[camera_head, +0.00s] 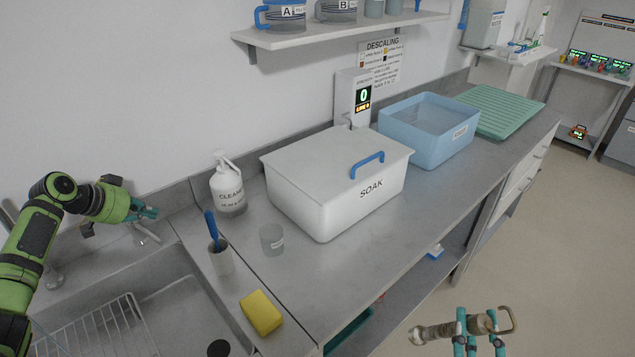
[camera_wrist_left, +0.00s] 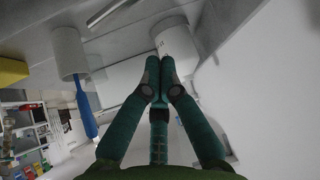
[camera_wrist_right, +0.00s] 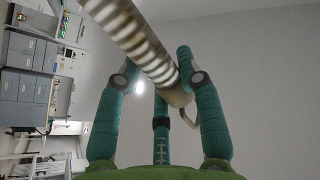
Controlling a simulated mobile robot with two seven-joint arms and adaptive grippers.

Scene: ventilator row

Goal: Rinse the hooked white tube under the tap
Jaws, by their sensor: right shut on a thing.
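The hooked tube (camera_head: 432,331) is in the lower right of the head view, over the floor in front of the counter. In the right wrist view the tube (camera_wrist_right: 128,28) is ribbed, whitish with brownish bands, with a thin hook at its near end. My right gripper (camera_head: 480,335) is shut on it near the hooked end. My left gripper (camera_head: 148,212) is at the sink's back edge; its fingertips meet with nothing visible between them in the left wrist view (camera_wrist_left: 162,62). A metal tap fitting (camera_head: 147,234) is just below it. No water is visible.
The sink (camera_head: 180,305) has a wire rack (camera_head: 95,330). On the counter are a yellow sponge (camera_head: 262,312), brush holder (camera_head: 221,258), clear cup (camera_head: 272,239), cleaner bottle (camera_head: 228,188), lidded SOAK tub (camera_head: 325,205), blue basin (camera_head: 430,140) and green mat (camera_head: 500,108). The right-hand floor is open.

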